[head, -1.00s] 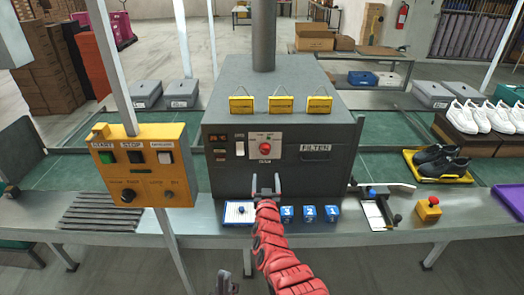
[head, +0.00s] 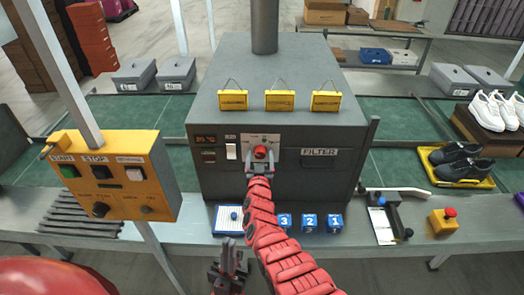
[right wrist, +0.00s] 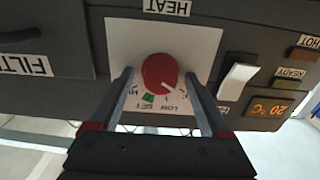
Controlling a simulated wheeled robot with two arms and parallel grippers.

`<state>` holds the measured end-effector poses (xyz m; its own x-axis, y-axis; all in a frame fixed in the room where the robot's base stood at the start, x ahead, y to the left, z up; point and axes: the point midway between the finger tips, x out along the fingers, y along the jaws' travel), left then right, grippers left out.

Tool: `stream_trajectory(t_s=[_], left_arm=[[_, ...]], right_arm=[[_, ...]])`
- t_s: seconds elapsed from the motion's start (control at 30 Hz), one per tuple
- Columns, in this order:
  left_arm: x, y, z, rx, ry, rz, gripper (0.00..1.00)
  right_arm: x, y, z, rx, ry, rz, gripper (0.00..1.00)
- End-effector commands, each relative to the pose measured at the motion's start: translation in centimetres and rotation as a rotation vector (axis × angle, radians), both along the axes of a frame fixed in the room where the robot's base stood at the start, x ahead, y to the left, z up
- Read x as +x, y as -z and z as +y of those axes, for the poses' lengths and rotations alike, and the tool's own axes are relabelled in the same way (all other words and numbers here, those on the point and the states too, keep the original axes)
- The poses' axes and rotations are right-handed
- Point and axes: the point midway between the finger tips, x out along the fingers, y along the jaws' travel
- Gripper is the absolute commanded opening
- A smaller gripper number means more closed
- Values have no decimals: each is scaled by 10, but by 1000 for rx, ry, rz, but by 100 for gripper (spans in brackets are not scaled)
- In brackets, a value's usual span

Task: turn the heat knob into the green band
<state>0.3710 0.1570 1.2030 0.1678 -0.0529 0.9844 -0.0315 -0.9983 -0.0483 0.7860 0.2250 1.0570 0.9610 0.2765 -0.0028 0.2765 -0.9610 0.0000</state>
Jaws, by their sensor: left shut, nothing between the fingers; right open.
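The red heat knob (head: 260,152) sits on a white plate on the front of the dark grey oven (head: 290,100). In the right wrist view, the knob (right wrist: 159,71) has a white pointer line towards the lower right. The green band (right wrist: 148,98) is below the knob on the plate (right wrist: 125,40); the pointer is outside it. My right gripper (head: 258,168) is open, its fingers on either side of the knob; I cannot tell whether they touch it. My left gripper (head: 231,258) is shut and empty, low in front of the bench edge.
A white rocker switch (right wrist: 237,78) and an orange temperature display (right wrist: 268,110) are beside the plate. A yellow control box (head: 115,180) stands left. Blue numbered blocks (head: 310,223) and a white pad (head: 222,222) lie on the bench below the oven.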

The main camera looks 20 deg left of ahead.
Motion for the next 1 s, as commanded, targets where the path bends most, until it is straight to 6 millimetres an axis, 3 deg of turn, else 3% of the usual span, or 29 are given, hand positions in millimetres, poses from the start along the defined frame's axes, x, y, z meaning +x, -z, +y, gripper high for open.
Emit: stream_trajectory(t_s=[0.23, 0.27, 0.7, 1.0], left_arm=[[0, 0, 0, 0, 0, 1, 0], [0, 0, 0, 0, 0, 0, 0], [0, 0, 0, 0, 0, 0, 0], [0, 1, 0, 0, 0, 0, 0]], right_arm=[[0, 0, 0, 0, 0, 0, 81], [0, 0, 0, 0, 0, 0, 78], [0, 0, 0, 0, 0, 0, 0], [0, 0, -1, 32, 1, 9, 0]])
